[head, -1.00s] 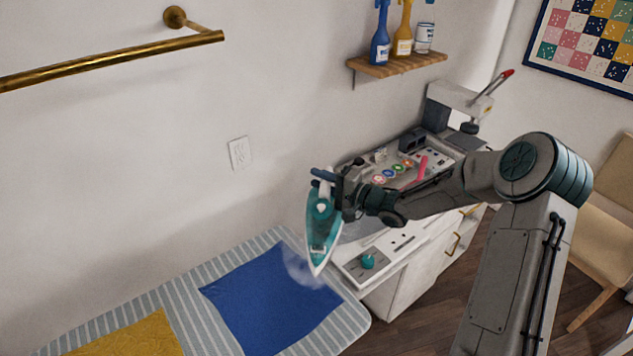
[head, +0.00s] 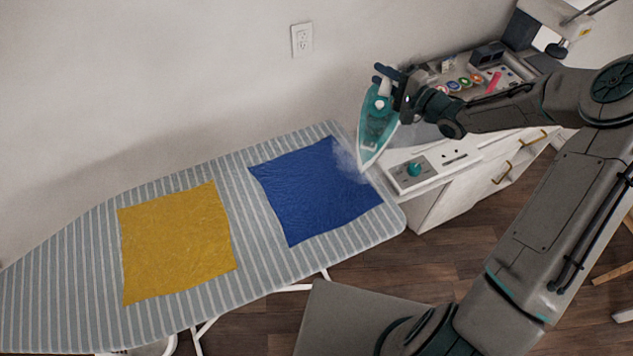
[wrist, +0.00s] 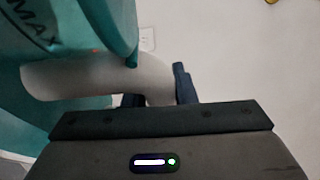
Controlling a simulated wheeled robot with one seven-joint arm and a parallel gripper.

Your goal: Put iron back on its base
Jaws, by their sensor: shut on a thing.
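A teal iron (head: 376,128) is held up in the head view, tilted with its tip pointing down, near the right end of the ironing board. Pale steam shows beside its tip. My gripper (head: 398,92) is shut on the iron at its upper end. In the wrist view the iron's teal body (wrist: 70,40) and pale handle (wrist: 85,78) are close up, with a dark finger of my gripper (wrist: 160,98) at the handle.
The striped ironing board (head: 75,270) carries a blue cloth (head: 310,190) and a yellow cloth (head: 175,245). The white cabinet (head: 450,205) stands to its right, with a teal knob (head: 414,169) and colored spools (head: 465,83) on top. A wall outlet (head: 302,40) is behind.

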